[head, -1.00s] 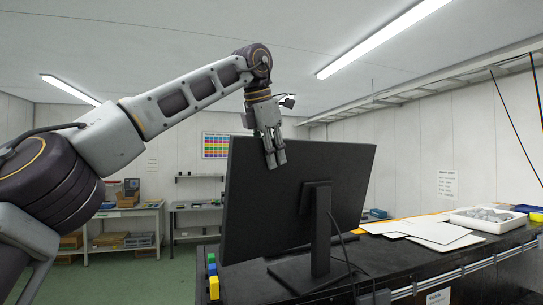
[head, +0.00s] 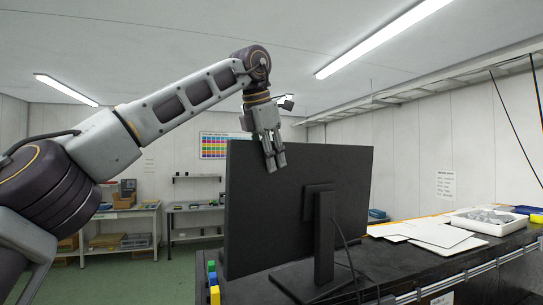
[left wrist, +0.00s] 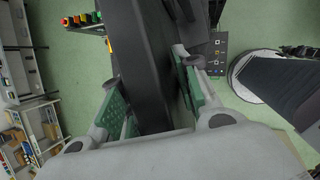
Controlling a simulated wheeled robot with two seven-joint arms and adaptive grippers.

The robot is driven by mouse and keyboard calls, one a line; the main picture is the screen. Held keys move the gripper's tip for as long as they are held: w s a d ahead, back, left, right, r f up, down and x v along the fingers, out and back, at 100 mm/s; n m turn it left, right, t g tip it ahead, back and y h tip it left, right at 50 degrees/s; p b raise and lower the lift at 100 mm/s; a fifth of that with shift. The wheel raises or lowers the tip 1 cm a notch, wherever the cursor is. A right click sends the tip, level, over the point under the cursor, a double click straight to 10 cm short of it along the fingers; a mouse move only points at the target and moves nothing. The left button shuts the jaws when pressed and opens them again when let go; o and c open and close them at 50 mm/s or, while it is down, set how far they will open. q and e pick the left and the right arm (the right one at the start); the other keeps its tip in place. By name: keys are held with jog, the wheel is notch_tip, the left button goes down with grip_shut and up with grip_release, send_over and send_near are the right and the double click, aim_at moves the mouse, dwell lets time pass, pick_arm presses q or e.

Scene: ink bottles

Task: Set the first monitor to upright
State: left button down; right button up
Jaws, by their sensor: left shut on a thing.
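The black monitor (head: 265,220) stands on the black worktop with its back and its stand (head: 323,235) towards the head camera. Its panel looks close to upright, its left edge only slightly slanted. My left gripper (head: 274,160) reaches down from above and is shut on the monitor's top edge. In the left wrist view the monitor (left wrist: 145,65) runs between the two green-padded fingers of the gripper (left wrist: 155,95). The screen face is hidden in the head view. My right gripper is not in view.
Coloured bottles or blocks (head: 213,283) sit left of the monitor at the worktop's edge. A cable (head: 348,258) hangs behind the stand. White sheets (head: 430,232) and a white tray (head: 487,220) of grey pieces lie to the right. Shelves and benches stand at the back.

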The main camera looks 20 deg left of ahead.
pick_arm(q)
jog(key=shift+w+a+r, duration=0.2)
jog(key=shift+w+a, duration=0.15)
jog(key=shift+a, duration=0.2)
jog(key=c, duration=1.3)
grip_release()
jog(key=shift+o, duration=0.5)
jog(key=shift+w+a+f, duration=0.25)
jog(key=shift+s+d, duration=0.1)
jog(key=shift+d, duration=0.05)
jog(key=shift+v, duration=6.05)
jog(key=shift+f, duration=0.15)
